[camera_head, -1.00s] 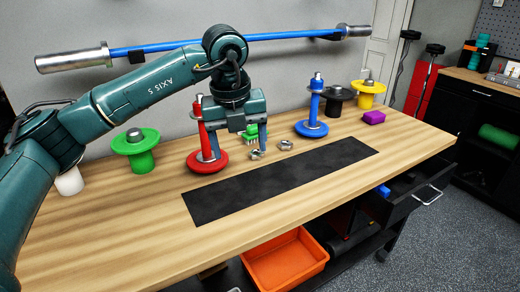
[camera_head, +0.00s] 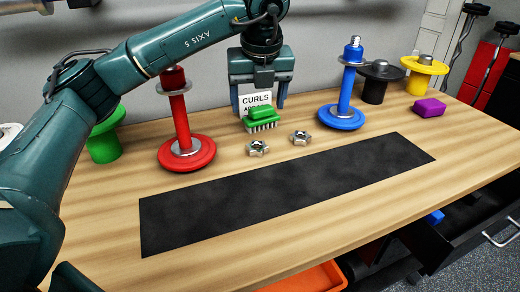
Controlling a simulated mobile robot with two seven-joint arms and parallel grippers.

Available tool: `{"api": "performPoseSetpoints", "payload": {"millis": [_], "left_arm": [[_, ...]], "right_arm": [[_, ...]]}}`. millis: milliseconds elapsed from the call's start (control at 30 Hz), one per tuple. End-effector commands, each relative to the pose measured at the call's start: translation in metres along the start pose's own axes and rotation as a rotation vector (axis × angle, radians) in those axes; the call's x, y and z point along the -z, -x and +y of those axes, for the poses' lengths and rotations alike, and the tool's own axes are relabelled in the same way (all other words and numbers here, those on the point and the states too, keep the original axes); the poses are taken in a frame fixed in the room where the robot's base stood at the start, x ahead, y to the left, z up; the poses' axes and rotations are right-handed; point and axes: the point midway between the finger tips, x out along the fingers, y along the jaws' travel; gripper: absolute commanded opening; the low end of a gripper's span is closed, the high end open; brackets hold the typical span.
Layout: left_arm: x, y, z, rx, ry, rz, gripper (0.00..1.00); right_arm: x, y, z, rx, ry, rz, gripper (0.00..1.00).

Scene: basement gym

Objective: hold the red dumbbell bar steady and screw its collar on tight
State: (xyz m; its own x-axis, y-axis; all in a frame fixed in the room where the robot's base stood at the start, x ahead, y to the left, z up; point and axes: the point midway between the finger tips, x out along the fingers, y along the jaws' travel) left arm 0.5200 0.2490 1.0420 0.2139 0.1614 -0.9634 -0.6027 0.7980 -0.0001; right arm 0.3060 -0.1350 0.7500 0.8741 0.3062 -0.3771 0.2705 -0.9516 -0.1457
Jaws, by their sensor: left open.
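The red dumbbell bar (camera_head: 181,125) stands upright on its red disc base on the wooden bench. A silver ring sits low on it, and my left arm passes close to its top in the picture. Two silver star-shaped collars, the left one (camera_head: 258,149) and the right one (camera_head: 300,138), lie loose on the wood to the right of the bar. My left gripper (camera_head: 259,109) is open and points down, to the right of the red bar. Its fingers flank a green brush and a white card in the picture; I see nothing held. My right gripper is not in view.
The green brush (camera_head: 265,118) stands before the white "CURLS" card (camera_head: 255,99). A blue dumbbell bar (camera_head: 347,90) stands to the right, with black (camera_head: 374,88) and yellow (camera_head: 419,84) spools and a purple block (camera_head: 428,109) beyond. A green spool (camera_head: 104,142) is at left. The black mat (camera_head: 290,190) is bare.

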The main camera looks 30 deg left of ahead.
Motion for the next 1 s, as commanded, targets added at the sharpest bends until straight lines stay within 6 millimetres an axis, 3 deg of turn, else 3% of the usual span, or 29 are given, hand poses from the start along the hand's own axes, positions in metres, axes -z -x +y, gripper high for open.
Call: {"api": "performPoseSetpoints", "payload": {"millis": [167,600,1000], "left_arm": [[0.0,-0.004,0.0,-0.001,0.0,0.001,0.73],[0.001,-0.074,0.0,-0.002,0.0,0.002,0.73],[0.0,-0.08,0.0,0.0,0.0,0.0,0.73]], "right_arm": [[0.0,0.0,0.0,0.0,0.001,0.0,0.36],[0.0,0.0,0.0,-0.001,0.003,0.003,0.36],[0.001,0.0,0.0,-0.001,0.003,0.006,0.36]]}}
